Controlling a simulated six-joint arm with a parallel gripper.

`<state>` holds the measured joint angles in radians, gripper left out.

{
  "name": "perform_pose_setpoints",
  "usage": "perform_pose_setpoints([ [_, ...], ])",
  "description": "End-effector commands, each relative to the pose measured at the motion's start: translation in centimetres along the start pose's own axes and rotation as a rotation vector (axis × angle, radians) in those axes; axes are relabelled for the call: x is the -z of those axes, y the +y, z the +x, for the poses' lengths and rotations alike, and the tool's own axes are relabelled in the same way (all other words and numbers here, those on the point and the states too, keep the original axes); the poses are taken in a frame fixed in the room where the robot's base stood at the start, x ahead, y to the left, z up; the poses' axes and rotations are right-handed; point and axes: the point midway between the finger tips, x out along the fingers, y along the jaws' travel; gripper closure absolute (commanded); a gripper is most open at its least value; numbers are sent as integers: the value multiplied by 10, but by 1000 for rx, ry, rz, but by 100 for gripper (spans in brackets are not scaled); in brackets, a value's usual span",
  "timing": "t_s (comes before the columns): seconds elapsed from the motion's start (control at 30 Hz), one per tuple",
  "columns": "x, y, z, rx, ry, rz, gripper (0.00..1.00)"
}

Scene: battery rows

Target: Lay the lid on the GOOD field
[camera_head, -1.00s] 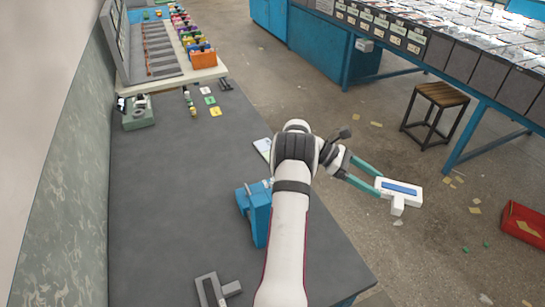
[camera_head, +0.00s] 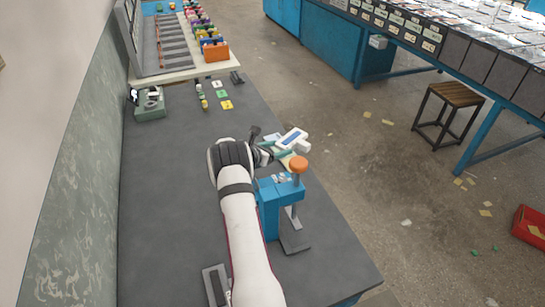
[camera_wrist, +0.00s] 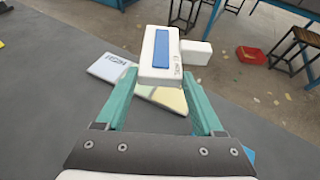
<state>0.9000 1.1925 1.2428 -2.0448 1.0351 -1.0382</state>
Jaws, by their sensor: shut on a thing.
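The lid appears to be a white T-shaped piece with a blue strip on top (camera_head: 293,137). It is lifted over the right edge of the grey bench, and it also shows in the wrist view (camera_wrist: 163,55). My gripper (camera_wrist: 161,82) is shut on it, with a teal finger at each side. Beyond and below the lid in the wrist view lie a white plate with printing (camera_wrist: 109,67) and a pale yellow-green card (camera_wrist: 165,97), partly hidden. I cannot read GOOD on either. Small white, green and yellow squares (camera_head: 221,94) lie farther back on the bench.
A blue press with an orange knob (camera_head: 299,164) stands near the bench's right edge, close to my gripper. A green device (camera_head: 150,105) is at the back left. Coloured blocks (camera_head: 207,35) line the rear rack. The left middle of the bench is clear.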

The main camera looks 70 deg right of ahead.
Motion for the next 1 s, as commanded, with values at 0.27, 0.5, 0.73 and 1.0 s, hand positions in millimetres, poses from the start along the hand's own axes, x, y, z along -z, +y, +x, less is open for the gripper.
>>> perform_pose_setpoints([
  [0.27, 37, 33, 8, 3, 1, -2, 91],
  [0.5, 58, 32, 17, 3, 0, 1, 91],
  [0.73, 60, 32, 18, 3, 0, 1, 91],
  [1.0, 60, 32, 18, 3, 0, 1, 18],
])
